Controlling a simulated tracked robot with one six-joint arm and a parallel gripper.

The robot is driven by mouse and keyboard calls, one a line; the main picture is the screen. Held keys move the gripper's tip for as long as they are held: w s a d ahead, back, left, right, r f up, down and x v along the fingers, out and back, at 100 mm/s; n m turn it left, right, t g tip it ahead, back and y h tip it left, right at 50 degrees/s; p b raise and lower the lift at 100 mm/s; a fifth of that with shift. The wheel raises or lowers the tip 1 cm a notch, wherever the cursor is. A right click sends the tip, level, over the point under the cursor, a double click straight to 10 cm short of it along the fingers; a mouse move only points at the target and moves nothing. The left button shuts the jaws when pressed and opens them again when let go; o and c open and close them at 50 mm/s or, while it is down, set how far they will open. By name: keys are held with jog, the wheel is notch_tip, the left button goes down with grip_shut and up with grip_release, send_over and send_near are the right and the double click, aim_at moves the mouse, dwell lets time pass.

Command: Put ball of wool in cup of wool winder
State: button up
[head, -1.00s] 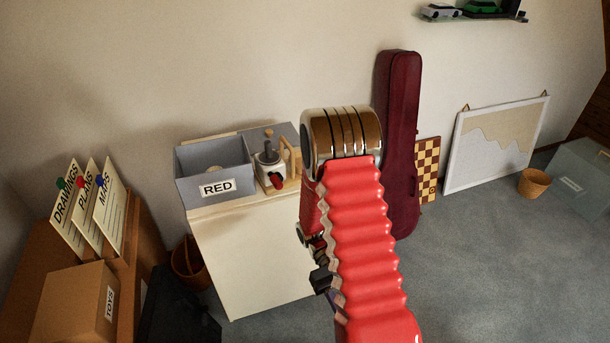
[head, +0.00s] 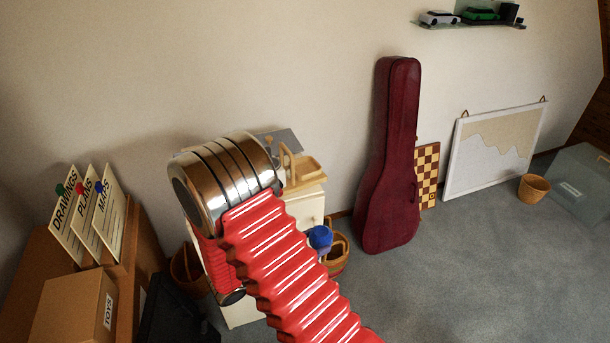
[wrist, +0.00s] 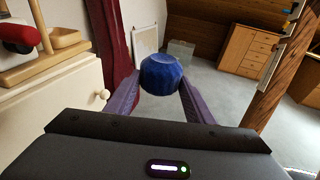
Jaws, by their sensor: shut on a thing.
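The blue ball of wool (wrist: 161,75) is held between the two purple fingers of my gripper (wrist: 162,88) in the wrist view. In the head view the ball (head: 320,238) shows beyond my red arm, off the right side of the cream cabinet, and the fingers are mostly hidden. The wool winder is hidden behind my arm in the head view. In the wrist view a red part (wrist: 21,39), which looks like its handle, shows at the upper left edge, left of the ball. Its cup cannot be seen.
A wooden stand (head: 300,170) is on the cream cabinet (head: 308,207). A wicker basket (head: 338,258) is on the floor beside the cabinet, behind the ball in the picture. A dark red instrument case (head: 390,160) leans on the wall. Open carpet lies to the right.

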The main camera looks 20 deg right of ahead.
jog(key=w+a+n+t+y, duration=0.3)
jog(key=w+a+n+t, duration=0.2)
jog(key=a, duration=0.4)
jog(key=shift+w+a+f+t, duration=0.2)
jog(key=shift+w+a+t, duration=0.05)
jog(key=shift+w+t, duration=0.55)
